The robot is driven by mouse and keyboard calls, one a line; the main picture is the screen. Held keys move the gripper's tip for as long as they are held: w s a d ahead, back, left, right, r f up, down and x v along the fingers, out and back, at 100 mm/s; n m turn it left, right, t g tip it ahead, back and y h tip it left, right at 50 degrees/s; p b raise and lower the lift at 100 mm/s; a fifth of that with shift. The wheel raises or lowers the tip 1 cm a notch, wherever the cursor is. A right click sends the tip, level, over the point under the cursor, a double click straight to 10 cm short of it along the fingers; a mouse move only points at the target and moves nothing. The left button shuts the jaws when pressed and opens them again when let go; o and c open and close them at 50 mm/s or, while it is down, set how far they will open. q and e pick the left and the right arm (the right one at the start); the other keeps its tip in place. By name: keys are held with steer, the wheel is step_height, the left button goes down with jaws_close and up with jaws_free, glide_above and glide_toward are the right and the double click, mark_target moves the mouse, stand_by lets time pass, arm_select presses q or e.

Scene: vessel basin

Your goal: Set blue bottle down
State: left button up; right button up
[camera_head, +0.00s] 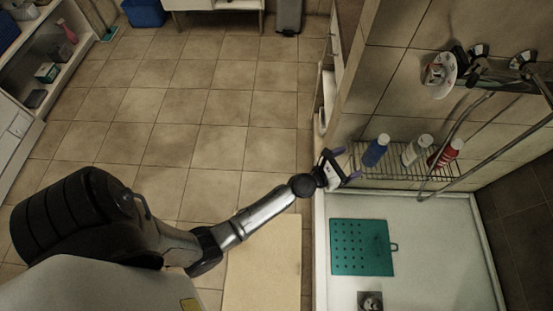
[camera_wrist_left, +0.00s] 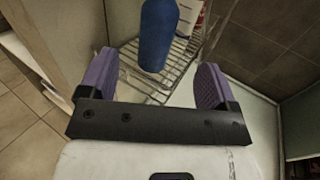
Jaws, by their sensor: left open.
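The blue bottle (camera_head: 375,150) stands upright on the wire shelf (camera_head: 400,172) at the left end, beside a white bottle (camera_head: 416,150). My left gripper (camera_head: 341,164) is open and empty just to the left of the blue bottle. In the left wrist view, the blue bottle (camera_wrist_left: 158,35) is beyond the two purple fingers of my left gripper (camera_wrist_left: 158,82), with a gap to each finger. The bottle's top is cut off by that view's edge. My right gripper is not in view.
A red and white bottle (camera_head: 446,153) stands at the shelf's right. A shower pipe and head (camera_head: 439,75) hang nearby. Below lies the white shower tray (camera_head: 440,250) with a green mat (camera_head: 361,247). A wall edge rises close behind my left gripper.

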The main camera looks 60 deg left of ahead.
arm_select(q)
steer(key=s+d+f+m+g+h, duration=0.1)
steer(key=s+d+m+g+h, duration=0.15)
steer(key=s+m, duration=0.6)
steer(key=s+d+f+m+g+h, duration=0.2)
steer(key=s+d+m+g, duration=0.3)
steer(key=m, duration=0.7)
steer(key=s+a+m+g+y, duration=0.3)
steer(key=s+a+m, duration=0.1)
steer(key=s+m, duration=0.4)
steer(key=s+a+m+g+y, duration=0.3)
steer(key=s+m, duration=0.5)
steer(key=s, duration=0.4)
steer(key=shift+s+a+r+g, duration=0.15)
steer(key=shift+a+r+g, duration=0.2)
steer(key=shift+a, duration=0.25)
steer(key=shift+y, duration=0.25)
